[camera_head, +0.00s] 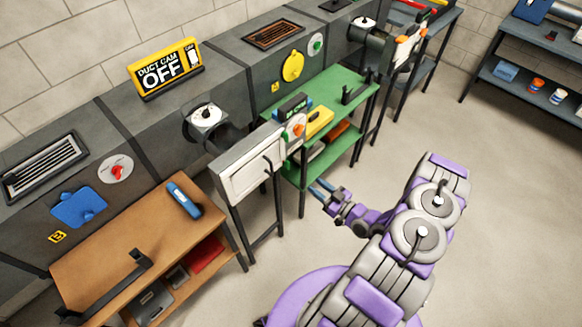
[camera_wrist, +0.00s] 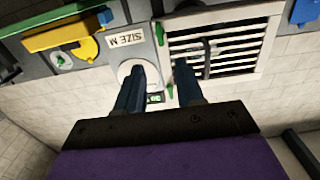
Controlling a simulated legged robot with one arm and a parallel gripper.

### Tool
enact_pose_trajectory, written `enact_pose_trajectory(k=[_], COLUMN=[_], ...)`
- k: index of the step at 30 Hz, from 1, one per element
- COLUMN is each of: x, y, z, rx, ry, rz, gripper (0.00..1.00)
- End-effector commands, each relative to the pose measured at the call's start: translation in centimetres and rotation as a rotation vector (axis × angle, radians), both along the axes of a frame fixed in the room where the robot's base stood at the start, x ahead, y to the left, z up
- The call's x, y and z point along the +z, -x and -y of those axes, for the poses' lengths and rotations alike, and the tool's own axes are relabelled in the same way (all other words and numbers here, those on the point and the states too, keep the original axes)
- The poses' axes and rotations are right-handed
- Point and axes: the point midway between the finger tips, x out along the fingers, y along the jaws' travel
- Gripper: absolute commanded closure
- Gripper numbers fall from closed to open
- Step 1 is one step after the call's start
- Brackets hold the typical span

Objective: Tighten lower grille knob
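In the wrist view, a white grille (camera_wrist: 218,42) with dark slats sits in a grey panel. Two small green knobs are at its left edge, one higher (camera_wrist: 159,34) and one lower (camera_wrist: 170,91) in the picture. The lower one shows close to the fingertips, in the gap between them. My gripper (camera_wrist: 160,72) has two blue fingers spread apart with nothing held between them. I cannot tell whether a finger touches the knob. In the head view my gripper (camera_head: 322,190) is by the green shelf (camera_head: 352,104), and I cannot make out the grille.
A "SIZE M" label (camera_wrist: 126,40) and a round white part (camera_wrist: 130,68) are left of the grille. In the head view, a white box on legs (camera_head: 247,178) and a brown bench (camera_head: 110,255) stand left of my arm. The floor (camera_head: 500,220) at right is clear.

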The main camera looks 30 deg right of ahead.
Motion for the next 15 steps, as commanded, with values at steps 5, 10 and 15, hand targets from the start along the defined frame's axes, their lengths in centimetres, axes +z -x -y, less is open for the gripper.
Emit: enact_pose_trajectory(k=[5,10,15], x=[-0.2,-0.2,-0.2], y=[-2.4,-4.5,-6.8], z=[-0.9,-1.5,-2.4], rx=[0.003,0.003,0.003], ry=[-0.001,-0.002,-0.001], rz=[-0.001,-0.002,-0.001], gripper=[0.63,0.63,0.63])
